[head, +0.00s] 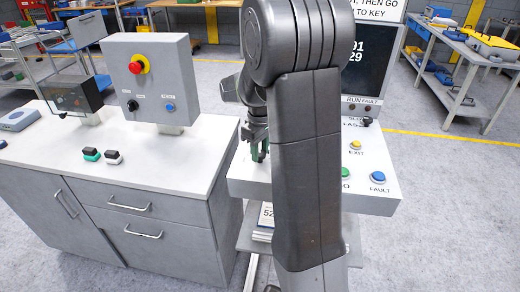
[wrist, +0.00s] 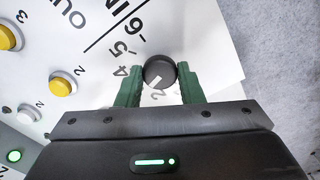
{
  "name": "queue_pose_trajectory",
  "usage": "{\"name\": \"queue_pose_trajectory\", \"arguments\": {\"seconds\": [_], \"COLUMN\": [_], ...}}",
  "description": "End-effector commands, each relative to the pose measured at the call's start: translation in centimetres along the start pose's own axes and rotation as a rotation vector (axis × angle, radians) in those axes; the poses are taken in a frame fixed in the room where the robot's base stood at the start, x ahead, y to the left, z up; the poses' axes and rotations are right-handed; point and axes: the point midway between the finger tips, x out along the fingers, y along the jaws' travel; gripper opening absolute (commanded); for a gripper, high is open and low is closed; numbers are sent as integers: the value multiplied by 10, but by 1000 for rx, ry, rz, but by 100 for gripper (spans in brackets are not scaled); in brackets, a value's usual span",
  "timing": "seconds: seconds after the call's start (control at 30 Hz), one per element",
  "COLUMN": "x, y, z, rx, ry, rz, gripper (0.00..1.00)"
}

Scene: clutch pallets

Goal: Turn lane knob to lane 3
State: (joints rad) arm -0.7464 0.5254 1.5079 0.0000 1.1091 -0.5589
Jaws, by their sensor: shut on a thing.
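The dark round lane knob (wrist: 159,72) sits on the white panel in the wrist view, with printed numerals such as 4, 5 and 6 on its left. A pale pointer mark shows at its lower edge, toward my gripper; I cannot tell which lane it marks. My gripper (wrist: 160,84) is shut on the knob, a green finger touching each side. In the head view my gripper (head: 258,146) is down at the left part of the white console (head: 377,203); the knob is hidden there. Part of the numeral ring is covered by my gripper.
In the wrist view, yellow buttons (wrist: 63,84), a white button (wrist: 29,113) and a lit green light (wrist: 14,156) lie left of the knob. The console has a blue fault button (head: 378,177) and a yellow exit button (head: 356,145). A grey control box (head: 160,80) stands left.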

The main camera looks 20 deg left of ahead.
Motion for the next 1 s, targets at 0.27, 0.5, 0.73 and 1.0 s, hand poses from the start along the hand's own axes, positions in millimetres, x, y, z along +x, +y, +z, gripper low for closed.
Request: {"name": "queue_pose_trajectory", "arguments": {"seconds": [0.27, 0.5, 0.73, 1.0], "x": [-1, -1, 0, -4], "y": [0, 0, 0, 0], "z": [0, 0, 0, 0], "rx": [-31, -31, -30, -30], "ry": [2, 2, 2, 2], "rz": [2, 2, 1, 1], "gripper": [11, 11, 56, 56]}}
